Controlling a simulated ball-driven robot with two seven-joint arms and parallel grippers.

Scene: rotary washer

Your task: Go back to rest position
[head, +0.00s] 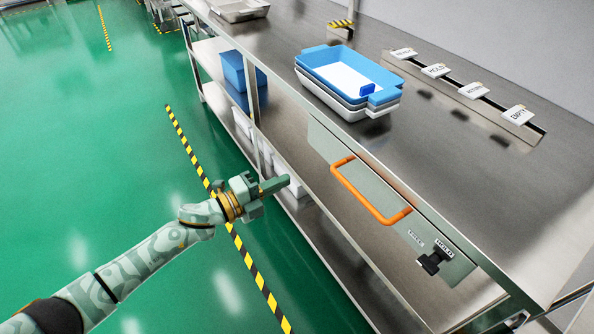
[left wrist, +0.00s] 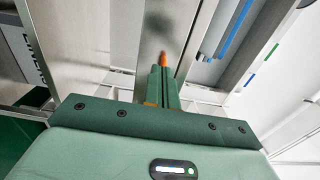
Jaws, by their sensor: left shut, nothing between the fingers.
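My left gripper (head: 275,186) comes in from the lower left in the head view. Its fingers are shut and empty, in front of the steel bench, left of the orange handle (head: 370,190) and apart from it in that view. In the left wrist view the closed green fingers (left wrist: 162,85) point away from the palm, with an orange bit showing just past their tips. My right gripper is in neither view.
The steel bench (head: 450,120) holds stacked blue and grey trays (head: 350,75) and a row of white label tags (head: 436,70). A drawer panel with a black knob (head: 432,262) faces me. Blue bins (head: 240,72) sit on a lower shelf. Green floor (head: 90,130) lies open at left.

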